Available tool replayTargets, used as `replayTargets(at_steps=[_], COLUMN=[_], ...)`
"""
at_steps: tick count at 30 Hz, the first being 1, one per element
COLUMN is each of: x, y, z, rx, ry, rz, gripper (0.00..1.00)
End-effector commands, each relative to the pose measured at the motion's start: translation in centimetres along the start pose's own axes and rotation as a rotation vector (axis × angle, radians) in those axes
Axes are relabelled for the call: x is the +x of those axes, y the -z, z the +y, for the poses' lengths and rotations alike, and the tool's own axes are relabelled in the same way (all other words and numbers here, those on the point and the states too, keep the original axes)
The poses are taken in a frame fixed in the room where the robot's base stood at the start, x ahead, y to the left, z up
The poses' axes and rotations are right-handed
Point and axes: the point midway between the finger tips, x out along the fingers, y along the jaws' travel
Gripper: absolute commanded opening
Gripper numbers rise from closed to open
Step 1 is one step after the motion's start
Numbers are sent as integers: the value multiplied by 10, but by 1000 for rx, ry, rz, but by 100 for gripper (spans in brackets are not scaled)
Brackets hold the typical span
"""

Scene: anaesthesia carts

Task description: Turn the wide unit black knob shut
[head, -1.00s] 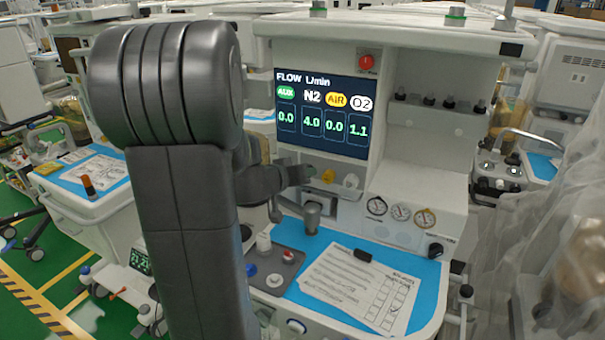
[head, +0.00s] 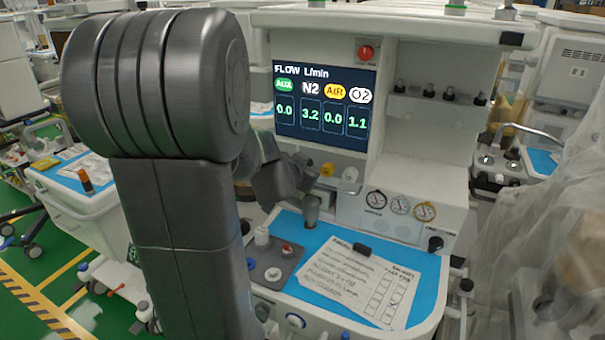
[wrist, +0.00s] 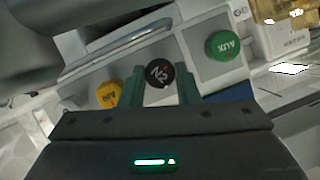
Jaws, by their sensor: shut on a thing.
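The black knob marked N2 (wrist: 159,73) sits between the green AUX knob (wrist: 223,45) and the yellow AIR knob (wrist: 108,95) in the wrist view. My gripper (wrist: 161,88) is shut on the black knob, with one green finger on each side of it. The N2 lettering is tilted. In the head view my gripper (head: 305,178) is at the knob row left of the yellow knob (head: 327,170), and it hides the black knob. The flow display (head: 322,112) reads N2 3.2, AUX 0.0, AIR 0.0 and O2 1.1.
A white knob (head: 350,174) is right of the yellow one. Round gauges (head: 400,204) are to the right. A red knob (head: 366,51) is above the display.

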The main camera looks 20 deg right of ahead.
Motion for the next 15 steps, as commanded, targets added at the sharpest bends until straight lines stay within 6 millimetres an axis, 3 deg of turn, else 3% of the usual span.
replayTargets(at_steps=[15], x=[0], y=[0], z=[2], rx=[202], ry=[83], rz=[3], gripper=[6])
